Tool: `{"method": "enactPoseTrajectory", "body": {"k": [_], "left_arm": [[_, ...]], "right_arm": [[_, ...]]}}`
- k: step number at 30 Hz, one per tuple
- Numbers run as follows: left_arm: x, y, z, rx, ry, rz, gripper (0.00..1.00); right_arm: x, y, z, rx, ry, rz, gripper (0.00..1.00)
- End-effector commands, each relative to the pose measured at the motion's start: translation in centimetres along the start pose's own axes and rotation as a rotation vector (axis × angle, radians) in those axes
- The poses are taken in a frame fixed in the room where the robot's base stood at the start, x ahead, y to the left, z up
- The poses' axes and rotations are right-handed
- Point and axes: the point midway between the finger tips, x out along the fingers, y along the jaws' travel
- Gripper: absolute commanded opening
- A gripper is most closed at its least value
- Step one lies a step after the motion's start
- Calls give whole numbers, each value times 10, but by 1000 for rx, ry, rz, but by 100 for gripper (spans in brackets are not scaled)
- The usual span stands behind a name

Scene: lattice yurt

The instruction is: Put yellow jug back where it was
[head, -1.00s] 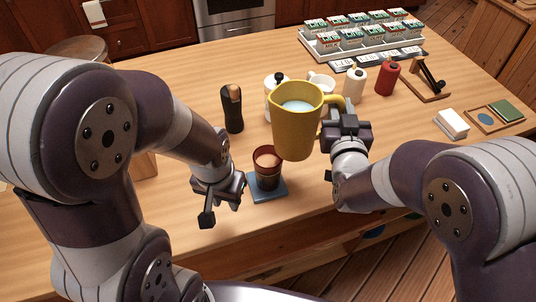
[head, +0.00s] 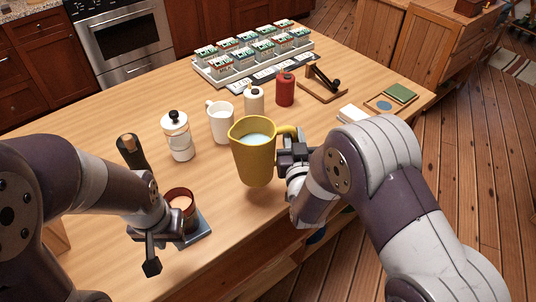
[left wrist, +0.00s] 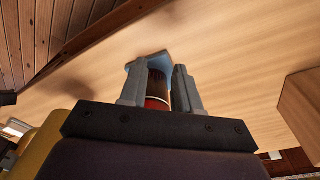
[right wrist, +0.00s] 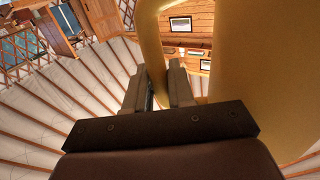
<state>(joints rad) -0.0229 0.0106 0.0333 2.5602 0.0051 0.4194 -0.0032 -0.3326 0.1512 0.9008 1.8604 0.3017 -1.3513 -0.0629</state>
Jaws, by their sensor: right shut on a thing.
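The yellow jug (head: 253,165), holding pale liquid, is upright above the front part of the wooden table. My right gripper (head: 288,152) is shut on its handle, at the jug's right side. In the right wrist view the jug (right wrist: 245,85) fills the right side, with the fingers (right wrist: 167,88) at the handle. The left wrist view shows that cup (left wrist: 157,90) beyond the parted fingers (left wrist: 160,90). Part of the jug (left wrist: 38,148) shows there too.
A dark pepper mill (head: 131,152) is left. A box rack (head: 215,78) lies at the back.

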Motion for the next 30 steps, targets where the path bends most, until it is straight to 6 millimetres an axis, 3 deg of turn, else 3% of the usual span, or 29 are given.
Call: {"method": "enactPoseTrajectory", "body": {"k": [3, 7, 15, 27, 28, 30], "left_arm": [[-5, 0, -1, 0, 0, 0, 32], [-6, 0, -1, 0, 0, 0, 32], [-13, 0, -2, 0, 0, 0, 32], [-6, 0, -1, 0, 0, 0, 32], [-8, 0, -1, 0, 0, 0, 32], [-9, 0, -1, 0, 0, 0, 32]], "right_arm": [[20, -24, 17, 0, 0, -3, 0], [33, -37, 28, 1, 1, 0, 0], [36, -39, 68, 0, 0, 1, 0], [36, -39, 76, 1, 2, 1, 0], [36, -39, 75, 0, 1, 1, 33], [36, -39, 75, 0, 0, 1, 49]]}}
